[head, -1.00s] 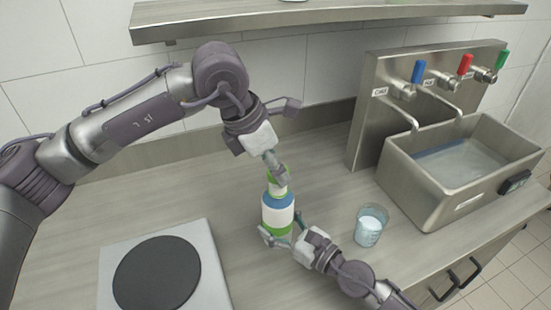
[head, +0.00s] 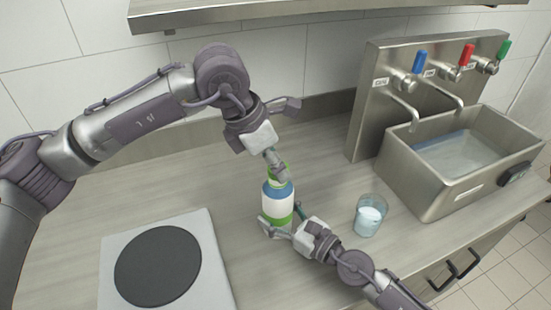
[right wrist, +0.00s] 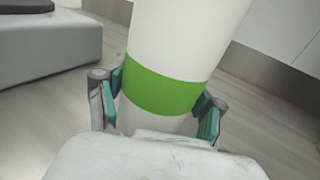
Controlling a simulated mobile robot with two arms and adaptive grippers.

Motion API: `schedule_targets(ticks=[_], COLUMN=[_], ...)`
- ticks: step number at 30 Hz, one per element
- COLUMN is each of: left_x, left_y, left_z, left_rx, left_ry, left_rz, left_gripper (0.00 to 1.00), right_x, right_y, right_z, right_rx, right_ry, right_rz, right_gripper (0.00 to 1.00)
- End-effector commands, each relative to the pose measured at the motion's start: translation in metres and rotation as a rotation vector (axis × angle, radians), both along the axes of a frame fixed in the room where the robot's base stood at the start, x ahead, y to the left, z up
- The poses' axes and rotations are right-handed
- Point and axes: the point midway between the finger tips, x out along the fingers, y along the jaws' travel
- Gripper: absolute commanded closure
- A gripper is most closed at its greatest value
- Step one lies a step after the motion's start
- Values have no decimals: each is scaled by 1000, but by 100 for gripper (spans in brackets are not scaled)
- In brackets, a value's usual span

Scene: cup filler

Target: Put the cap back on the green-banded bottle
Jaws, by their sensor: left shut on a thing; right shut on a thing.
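The green-banded bottle (head: 278,201) stands upright on the counter. It is white with a blue upper part and a green band low down. The band (right wrist: 163,90) fills the middle of the right wrist view. My right gripper (head: 279,224) is shut around the bottle at the band, with a finger on each side. My left gripper (head: 278,170) comes down from above and is shut on the green cap (head: 274,171) at the bottle's top. The fingers partly hide the cap and neck; I cannot tell whether the cap is fully seated.
A hot plate (head: 213,262) lies front left. A steel sink (head: 437,203) with coloured taps is at the right. A shelf (head: 330,14) hangs above.

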Motion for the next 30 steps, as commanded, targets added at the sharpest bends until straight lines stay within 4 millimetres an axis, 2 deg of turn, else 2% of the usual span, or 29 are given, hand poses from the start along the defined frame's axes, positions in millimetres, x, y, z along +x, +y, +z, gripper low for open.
schedule_targets(ticks=[11,28,29,30], left_x=[0,0,0,0], left_y=[0,0,0,0], left_z=[0,-12,-12,-11], left_rx=[0,1,1,1], left_ry=[0,0,0,0], left_rz=[0,0,0,-3], left_gripper=[66,66,66,66], right_x=[0,0,0,0], right_y=[0,0,0,0], right_z=[0,0,0,0], right_rx=[-1,-1,-1,-1], right_ry=[1,1,1,1], right_rz=[-1,0,0,0], right_gripper=[94,94,100,100])
